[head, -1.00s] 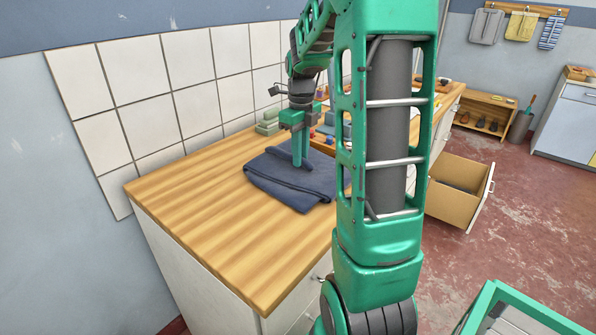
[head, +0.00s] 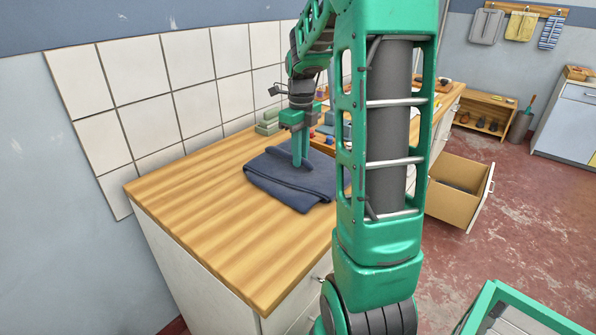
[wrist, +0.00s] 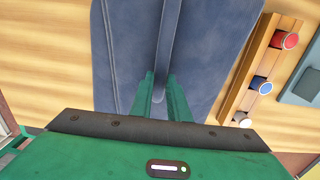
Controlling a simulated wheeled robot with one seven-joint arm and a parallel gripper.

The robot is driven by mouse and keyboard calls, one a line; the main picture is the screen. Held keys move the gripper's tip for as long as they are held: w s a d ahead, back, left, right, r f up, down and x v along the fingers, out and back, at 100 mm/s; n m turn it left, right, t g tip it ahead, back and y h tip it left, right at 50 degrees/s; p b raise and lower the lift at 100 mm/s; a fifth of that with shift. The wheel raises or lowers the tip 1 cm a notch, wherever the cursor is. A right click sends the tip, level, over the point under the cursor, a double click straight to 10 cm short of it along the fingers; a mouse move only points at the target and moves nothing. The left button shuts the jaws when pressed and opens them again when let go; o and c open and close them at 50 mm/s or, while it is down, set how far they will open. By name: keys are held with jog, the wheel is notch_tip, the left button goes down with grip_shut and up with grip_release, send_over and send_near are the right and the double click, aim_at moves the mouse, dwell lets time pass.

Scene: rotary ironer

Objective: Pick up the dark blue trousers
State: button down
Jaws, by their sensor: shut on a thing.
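The dark blue trousers (head: 283,180) lie folded on the wooden counter (head: 218,220), partly hidden behind my arm in the head view. They also fill the upper middle of the wrist view (wrist: 205,50). My gripper (head: 300,162) points down onto the trousers. In the wrist view its two green fingers (wrist: 160,88) are close together, with a raised fold of the cloth between their tips. The gripper is shut on this fold. The trousers still appear to rest on the counter.
A wooden rack (wrist: 245,80) with red, blue and white spools lies right of the trousers in the wrist view. Green blocks (head: 268,122) stand by the tiled wall (head: 187,60). An open drawer (head: 458,195) juts out right of my arm. The counter's near left is clear.

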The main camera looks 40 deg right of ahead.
jog(key=shift+r, duration=0.1)
dwell(0.3)
notch_tip(320, 180, up, 4)
jog(key=shift+r, duration=0.1)
jog(key=s+a+r, duration=0.6)
jog(key=s+a, duration=0.1)
jog(key=s, duration=0.2)
jog(key=shift+s+r, duration=0.2)
jog(key=shift+r, duration=0.15)
dwell(0.6)
